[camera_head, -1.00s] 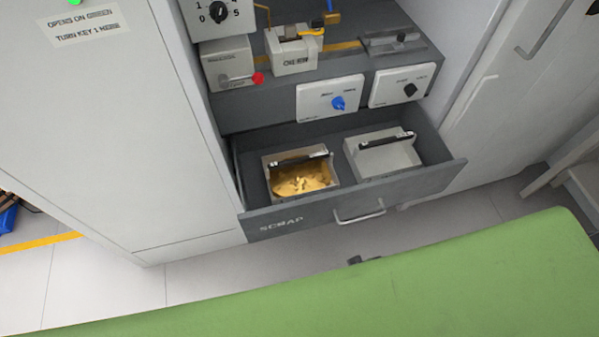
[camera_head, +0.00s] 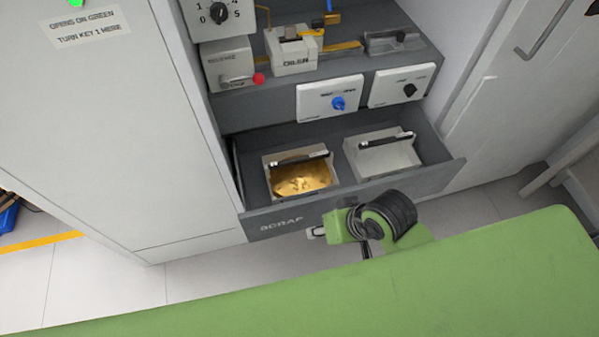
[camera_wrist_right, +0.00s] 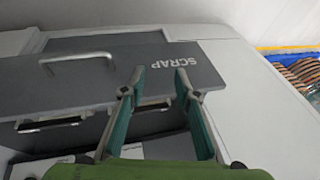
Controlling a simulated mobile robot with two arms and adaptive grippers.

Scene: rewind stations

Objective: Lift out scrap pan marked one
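Two grey scrap pans sit side by side in the open drawer (camera_head: 437,182) marked SCRAP. The left pan (camera_head: 270,184) holds golden scrap and has a dark handle bar across it. The right pan (camera_head: 388,160) looks empty and has a similar bar. I cannot read a number on either. In the right wrist view my right gripper (camera_wrist_right: 160,75) is open, its two teal fingers apart with nothing between them, over the drawer front. A pan's dark handle bar (camera_wrist_right: 152,106) shows behind, between the fingers. My left gripper is not in view.
Above the drawer are a panel with a blue knob (camera_head: 338,103), a panel with a black knob (camera_head: 410,90) and a small grey box (camera_head: 292,55). A tall white cabinet (camera_head: 110,130) stands at left. A green surface (camera_head: 300,295) fills the front.

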